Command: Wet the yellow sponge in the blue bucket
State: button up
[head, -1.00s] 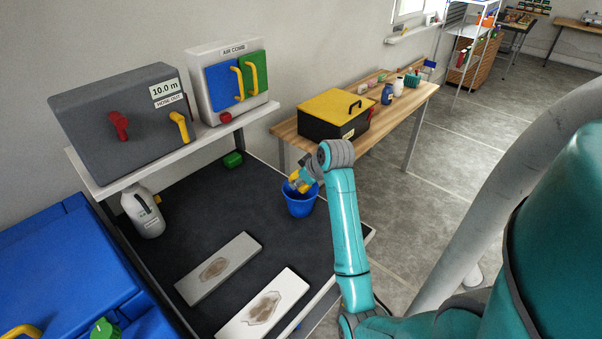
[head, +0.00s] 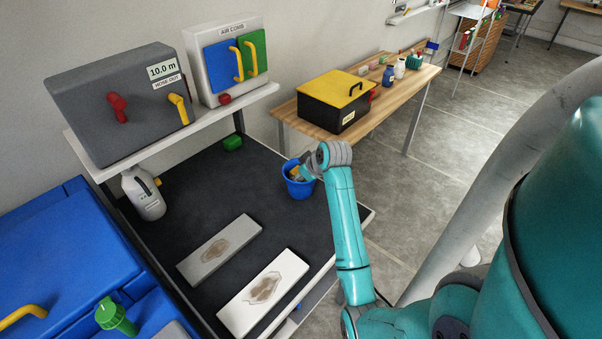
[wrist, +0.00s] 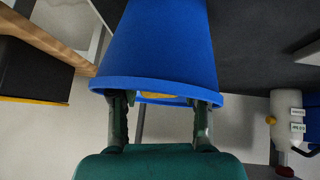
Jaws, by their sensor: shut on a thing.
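The blue bucket (head: 299,189) stands on the dark bench top near its right edge. My gripper (head: 298,171) is at the bucket's mouth, its fingers reaching inside the rim. A small patch of the yellow sponge (head: 294,173) shows there, shut in my gripper. In the wrist view the bucket (wrist: 160,45) fills the top middle. My fingers (wrist: 160,110) go in past its rim. A sliver of the yellow sponge (wrist: 158,96) shows between them; the rest is hidden. I cannot see any water.
Two pale stained slabs (head: 262,293) lie at the bench's front. A white jug (head: 143,194) stands at the left and a green block (head: 232,143) at the back. A black box with a yellow lid (head: 338,100) sits on the wooden table behind the bucket.

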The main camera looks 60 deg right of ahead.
dwell(0.4)
jog(key=shift+r, duration=5.15)
jog(key=shift+r, duration=2)
